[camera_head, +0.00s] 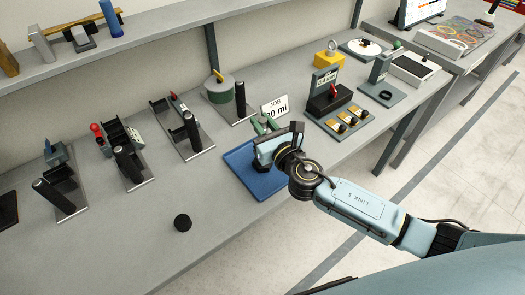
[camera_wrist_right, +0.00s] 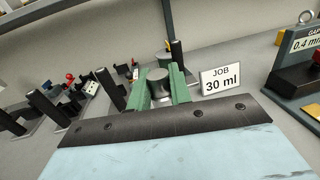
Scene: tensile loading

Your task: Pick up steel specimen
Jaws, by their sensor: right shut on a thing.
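My right gripper (camera_head: 266,126) is over the blue tray (camera_head: 238,163) in the head view, beside the job card. In the right wrist view its two green fingers (camera_wrist_right: 159,88) are shut on a short grey metal cylinder, the steel specimen (camera_wrist_right: 158,76), whose flat round top shows between them. In the head view the specimen is hidden by the gripper, and I cannot tell whether it touches the tray. My left gripper is not in view.
A job card (camera_head: 274,107) reading "30 ml" stands behind the tray. Several bench fixtures with black handles stand to the left. A gauge stand (camera_head: 326,90) is to the right. A black puck (camera_head: 182,222) lies at the front. The bench between puck and tray is clear.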

